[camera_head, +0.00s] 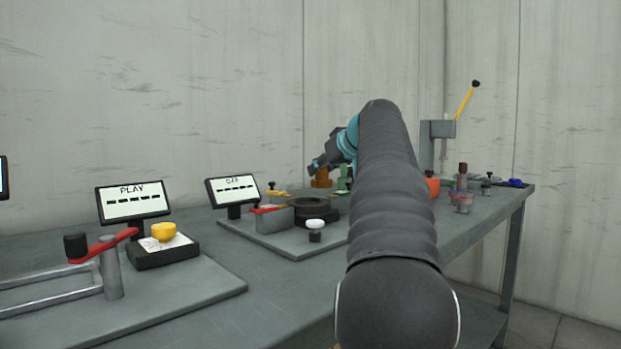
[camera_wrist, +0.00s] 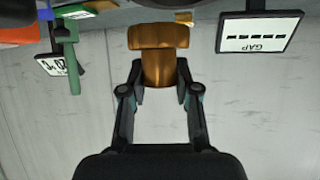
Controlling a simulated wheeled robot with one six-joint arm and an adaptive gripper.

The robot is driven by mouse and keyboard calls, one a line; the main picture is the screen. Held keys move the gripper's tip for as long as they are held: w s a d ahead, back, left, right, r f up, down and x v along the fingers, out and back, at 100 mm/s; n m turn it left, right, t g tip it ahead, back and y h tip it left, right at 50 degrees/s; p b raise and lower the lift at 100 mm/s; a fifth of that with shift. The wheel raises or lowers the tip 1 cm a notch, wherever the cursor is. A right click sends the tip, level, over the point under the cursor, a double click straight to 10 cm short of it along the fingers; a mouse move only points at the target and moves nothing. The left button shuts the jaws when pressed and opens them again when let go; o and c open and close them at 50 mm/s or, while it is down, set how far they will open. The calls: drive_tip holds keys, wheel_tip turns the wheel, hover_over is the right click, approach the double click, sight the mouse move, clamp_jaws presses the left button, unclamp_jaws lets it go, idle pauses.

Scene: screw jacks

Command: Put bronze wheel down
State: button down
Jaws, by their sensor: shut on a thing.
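The bronze wheel (camera_wrist: 158,38) is a brown-gold piece with a broad head and a narrower stem, and it appears at the top middle of the wrist view. My gripper (camera_wrist: 159,82) is shut on its stem, one finger on each side. In the head view, the bronze wheel (camera_head: 321,178) shows small just below my gripper (camera_head: 318,166), above or at the back of the bench. My arm hides part of the area to the right of it. I cannot tell whether the wheel touches anything beneath it.
A green post (camera_head: 344,179) stands right of the wheel. A black round block (camera_head: 310,209) and a white-topped knob (camera_head: 315,225) stand in front. The GAP screen (camera_head: 232,190) and PLAY screen (camera_head: 133,202) are left. A yellow-lever press (camera_head: 438,135) stands behind right.

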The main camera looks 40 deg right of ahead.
drive_tip(key=s+d+r+p, duration=0.1)
drive_tip(key=s+d+r, duration=0.3)
drive_tip(key=s, duration=0.3)
drive_tip(key=shift+d+r+p, duration=0.2)
drive_tip(key=shift+r+p, duration=0.15)
drive_tip(key=shift+r, duration=0.25)
